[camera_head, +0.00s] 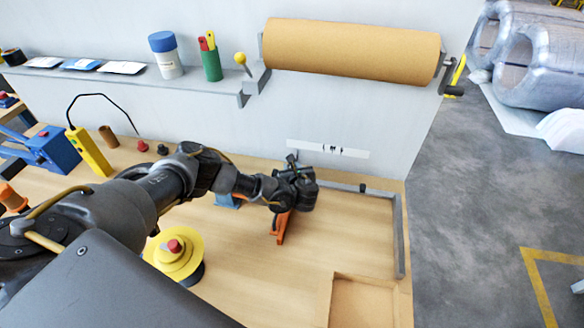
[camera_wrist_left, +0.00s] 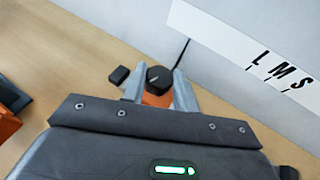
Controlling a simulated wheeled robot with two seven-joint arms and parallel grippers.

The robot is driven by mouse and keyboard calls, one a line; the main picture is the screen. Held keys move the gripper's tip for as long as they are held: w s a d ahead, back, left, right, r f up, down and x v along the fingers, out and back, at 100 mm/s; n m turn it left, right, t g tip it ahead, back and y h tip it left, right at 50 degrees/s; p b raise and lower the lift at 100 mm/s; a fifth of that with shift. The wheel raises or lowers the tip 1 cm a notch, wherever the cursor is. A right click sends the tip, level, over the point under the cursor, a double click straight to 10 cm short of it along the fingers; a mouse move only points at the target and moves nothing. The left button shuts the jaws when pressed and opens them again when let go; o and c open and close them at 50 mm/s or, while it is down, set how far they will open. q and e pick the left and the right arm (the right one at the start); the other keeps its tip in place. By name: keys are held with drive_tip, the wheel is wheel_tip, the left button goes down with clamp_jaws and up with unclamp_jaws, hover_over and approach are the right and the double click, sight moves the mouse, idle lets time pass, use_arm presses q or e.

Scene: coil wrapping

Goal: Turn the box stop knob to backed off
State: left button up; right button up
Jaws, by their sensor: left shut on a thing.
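A black round knob (camera_wrist_left: 158,76) with a pale pointer line shows between the fingertips of my left gripper (camera_wrist_left: 160,92) in the wrist view. The two grey fingers stand on either side of it, shut on it. An orange part (camera_wrist_left: 156,98) shows just below the knob. The pointer line lies slanted; which setting it marks I cannot tell. In the head view my left gripper (camera_head: 292,167) is at the back of the bench, below the white label strip (camera_head: 327,148), and its wrist hides the knob. My right gripper is not in view.
A small black block (camera_wrist_left: 119,74) sits left of the knob. A grey rail (camera_head: 401,240) edges the bench's right side. An orange tool (camera_head: 281,228) and a yellow round base with a red button (camera_head: 174,247) stand near my arm.

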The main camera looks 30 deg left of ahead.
use_arm(q)
drive_tip(key=o, duration=1)
drive_tip(key=shift+b+v, duration=1.2)
drive_tip(key=shift+v, duration=4.2)
